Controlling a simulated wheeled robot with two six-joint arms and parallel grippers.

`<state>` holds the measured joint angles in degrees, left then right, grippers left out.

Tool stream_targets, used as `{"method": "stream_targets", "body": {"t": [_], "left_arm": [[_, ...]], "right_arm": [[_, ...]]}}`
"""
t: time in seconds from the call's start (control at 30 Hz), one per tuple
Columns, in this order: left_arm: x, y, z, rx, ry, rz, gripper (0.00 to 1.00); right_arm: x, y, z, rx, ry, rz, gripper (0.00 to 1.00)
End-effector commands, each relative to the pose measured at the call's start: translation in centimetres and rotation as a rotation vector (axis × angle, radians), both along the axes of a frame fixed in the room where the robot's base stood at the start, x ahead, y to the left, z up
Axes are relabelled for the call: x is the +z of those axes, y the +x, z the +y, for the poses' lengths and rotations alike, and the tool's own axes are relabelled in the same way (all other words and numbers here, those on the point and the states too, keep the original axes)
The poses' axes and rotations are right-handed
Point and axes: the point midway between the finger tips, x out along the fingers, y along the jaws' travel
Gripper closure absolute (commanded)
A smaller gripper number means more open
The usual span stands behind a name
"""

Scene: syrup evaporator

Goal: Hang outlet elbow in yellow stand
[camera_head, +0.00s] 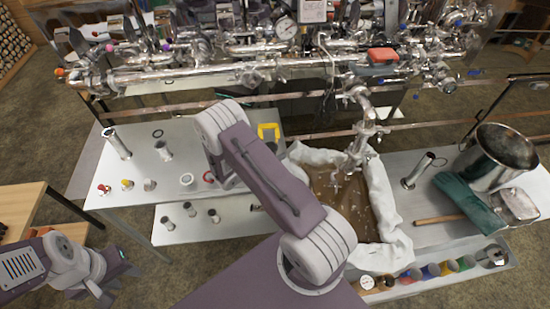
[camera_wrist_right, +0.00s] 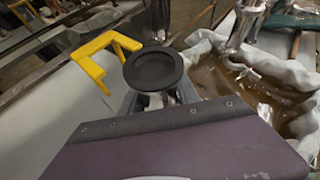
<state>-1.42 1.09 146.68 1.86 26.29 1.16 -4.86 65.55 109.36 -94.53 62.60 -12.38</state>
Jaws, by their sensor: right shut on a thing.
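The yellow stand (camera_head: 268,131) is at the right end of the left metal table, just behind my right arm. In the right wrist view, the yellow stand (camera_wrist_right: 92,69) shows an open fork-like top, left of the held piece. My right gripper (camera_wrist_right: 150,101) is shut on a piece with a round black end, which I take as the outlet elbow (camera_wrist_right: 154,68). The elbow is close beside the stand and apart from it in that view; its lower part is hidden. My left gripper (camera_head: 104,291) is low at the far left, away from the tables; its jaws are unclear.
A sink-like basin of brown liquid with white cloth edges (camera_head: 398,215) lies right of the stand, under a metal spout (camera_head: 360,145). Metal pipework (camera_head: 170,73) runs across the back. Several small fittings stand on the left table. A large pot (camera_head: 497,155) stands at right.

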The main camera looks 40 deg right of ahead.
Motion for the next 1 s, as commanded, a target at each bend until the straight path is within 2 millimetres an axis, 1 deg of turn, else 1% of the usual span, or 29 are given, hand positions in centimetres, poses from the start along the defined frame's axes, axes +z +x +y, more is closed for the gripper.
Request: {"method": "stream_targets", "body": {"t": [0.17, 0.37, 0.8, 1.0], "left_arm": [[-0.6, 0.0, 0.0, 0.000, 0.000, 0.000, 0.65], [-0.6, 0.0, 0.0, 0.000, 0.000, 0.000, 0.65], [-1.6, 0.0, 0.0, 0.000, 0.000, 0.000, 0.65], [-1.5, 0.0, 0.0, 0.000, 0.000, 0.000, 0.65]], "right_arm": [[-0.5, 0.8, -0.5, 0.000, -0.001, -0.001, 1.00], [-0.5, 0.9, -0.6, 0.000, -0.001, 0.000, 1.00], [-0.8, 2.2, -1.4, 0.001, -0.001, -0.002, 1.00], [-0.7, 2.3, -1.4, 0.001, -0.001, 0.000, 1.00]]}}
